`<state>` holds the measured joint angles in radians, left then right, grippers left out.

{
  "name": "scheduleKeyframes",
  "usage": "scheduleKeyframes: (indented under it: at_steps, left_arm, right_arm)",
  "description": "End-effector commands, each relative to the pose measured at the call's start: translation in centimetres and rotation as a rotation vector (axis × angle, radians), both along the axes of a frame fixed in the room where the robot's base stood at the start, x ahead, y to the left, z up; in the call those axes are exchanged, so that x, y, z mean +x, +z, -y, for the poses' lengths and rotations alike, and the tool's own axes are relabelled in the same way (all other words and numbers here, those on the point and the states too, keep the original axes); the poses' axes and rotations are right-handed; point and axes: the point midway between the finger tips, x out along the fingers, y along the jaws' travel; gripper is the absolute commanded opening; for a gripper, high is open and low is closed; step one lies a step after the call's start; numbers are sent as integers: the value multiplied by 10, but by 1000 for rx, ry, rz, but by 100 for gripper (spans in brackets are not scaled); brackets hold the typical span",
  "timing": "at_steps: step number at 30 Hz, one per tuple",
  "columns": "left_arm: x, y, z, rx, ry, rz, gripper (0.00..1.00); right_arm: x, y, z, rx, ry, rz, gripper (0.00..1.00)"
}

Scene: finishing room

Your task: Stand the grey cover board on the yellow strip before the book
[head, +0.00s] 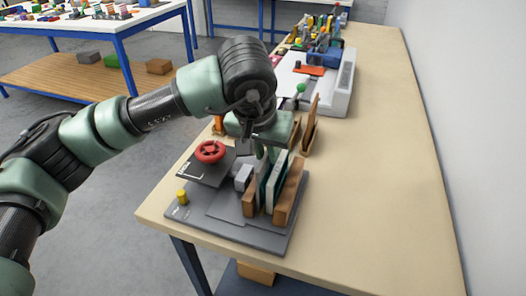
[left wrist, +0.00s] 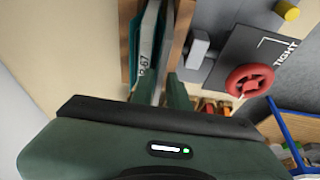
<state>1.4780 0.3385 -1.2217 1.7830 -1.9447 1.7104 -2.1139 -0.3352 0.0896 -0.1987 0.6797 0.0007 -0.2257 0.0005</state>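My left gripper (head: 266,152) points down over the upright boards at the near end of the bench. In the left wrist view its fingers (left wrist: 162,92) sit on either side of a thin grey board (left wrist: 164,62), with no clear gap, so they look closed on it. Beside it stands a teal book (left wrist: 146,40) with a pale, numbered edge; it shows in the head view (head: 276,178). Brown wooden blocks (head: 290,190) stand on both sides of these. The yellow strip does not show. I cannot tell whether the board's lower edge touches the base. My right gripper is out of view.
The dark grey base plate (head: 260,238) carries a red handwheel (head: 210,151), a yellow knob (head: 182,196) and a grey block (head: 243,177). Wooden boards (head: 310,128) and a white machine (head: 340,90) stand farther along. The bench's right side (head: 385,180) is clear.

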Motion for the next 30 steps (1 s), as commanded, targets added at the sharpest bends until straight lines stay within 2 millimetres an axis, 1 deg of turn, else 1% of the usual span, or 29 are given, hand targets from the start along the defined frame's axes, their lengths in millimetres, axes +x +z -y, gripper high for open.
scheduleKeyframes:
  at_steps: [1,5,17,24,30]
  left_arm:
    - [-1,1,-1,0,0,2,16]
    - [-5,12,-2,-1,1,1,16]
    - [-17,45,-6,-1,1,2,16]
    - [-24,64,-9,-2,1,2,16]
    - [-30,78,-11,-1,1,2,16]
  right_arm:
    - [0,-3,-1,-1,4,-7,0]
    - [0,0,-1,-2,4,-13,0]
    - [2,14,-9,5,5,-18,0]
    - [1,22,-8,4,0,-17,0]
    - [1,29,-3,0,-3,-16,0]
